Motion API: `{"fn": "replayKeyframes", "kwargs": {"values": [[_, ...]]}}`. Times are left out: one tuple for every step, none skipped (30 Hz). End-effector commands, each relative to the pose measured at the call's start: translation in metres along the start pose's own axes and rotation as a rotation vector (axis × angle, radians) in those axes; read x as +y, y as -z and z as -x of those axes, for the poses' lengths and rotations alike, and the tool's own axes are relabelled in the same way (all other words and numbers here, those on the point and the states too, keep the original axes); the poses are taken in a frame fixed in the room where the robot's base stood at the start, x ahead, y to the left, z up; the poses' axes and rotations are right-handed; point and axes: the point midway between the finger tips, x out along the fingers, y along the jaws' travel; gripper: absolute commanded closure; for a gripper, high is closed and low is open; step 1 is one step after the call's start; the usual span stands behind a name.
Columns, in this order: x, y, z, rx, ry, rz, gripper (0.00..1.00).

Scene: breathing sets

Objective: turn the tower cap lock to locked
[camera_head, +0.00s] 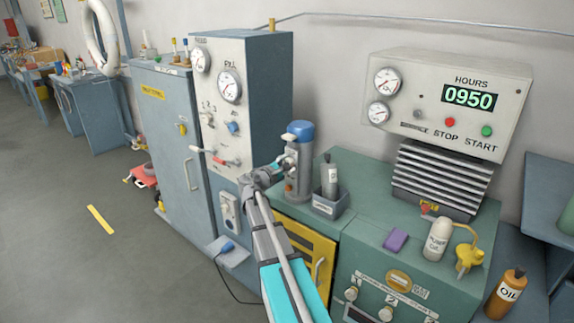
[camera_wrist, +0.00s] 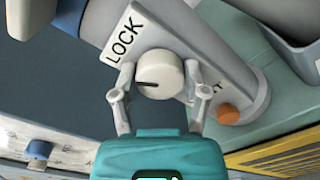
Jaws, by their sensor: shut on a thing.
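The tower is a grey cylinder (camera_head: 299,165) with a blue cap (camera_head: 300,127), standing upright on the green bench. In the wrist view its lock is a round off-white knob (camera_wrist: 159,74) on the grey tower body (camera_wrist: 222,62). A short dark line on the knob's face points left. A white LOCK label (camera_wrist: 124,36) sits up and left of the knob; another label at right is mostly hidden. My gripper (camera_wrist: 160,78) is shut on the knob, one finger at each side. In the head view my gripper (camera_head: 284,164) is at the tower's left side and hides the knob.
An orange round button (camera_wrist: 228,114) is low on the tower. A small dark bin (camera_head: 329,204) with a bottle stands close right of the tower. A tall grey-blue gauge cabinet (camera_head: 262,90) stands at left behind. A purple block (camera_head: 396,240) lies on the bench.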

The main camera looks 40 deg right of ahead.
Motion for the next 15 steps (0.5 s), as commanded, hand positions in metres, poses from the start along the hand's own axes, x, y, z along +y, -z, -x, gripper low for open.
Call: {"fn": "replayKeyframes", "kwargs": {"values": [[0.0,0.0,-0.0005,-0.001,0.0,-0.043,0.89],[0.0,0.0,-0.0005,-0.001,0.0,-0.072,0.89],[-0.0001,0.0,-0.0005,-0.001,0.0,-0.11,0.89],[-0.0001,0.0,-0.0005,-0.001,0.0,-0.138,0.89],[-0.0002,0.0,-0.0005,-0.001,0.0,-0.166,0.89],[-0.0002,0.0,-0.0005,0.0,0.0,-0.202,0.89],[-0.0003,0.0,-0.0005,0.0,0.0,-0.229,0.89],[-0.0003,0.0,-0.0005,0.0,0.0,-0.255,0.89],[-0.0004,0.0,-0.0005,0.0,0.0,-0.288,0.89],[-0.0004,0.0001,-0.0005,0.0,0.0,-0.312,0.89],[-0.0004,0.0001,-0.0005,0.0,0.0,-0.335,0.89],[-0.0005,0.0001,-0.0005,0.0,0.0,-0.364,0.89],[-0.0005,0.0001,-0.0005,0.0,0.0,-0.384,0.89],[-0.0006,0.0001,-0.0004,0.0,0.0,-0.402,0.89],[-0.0006,0.0001,-0.0004,0.0,0.0,-0.426,0.89]]}}
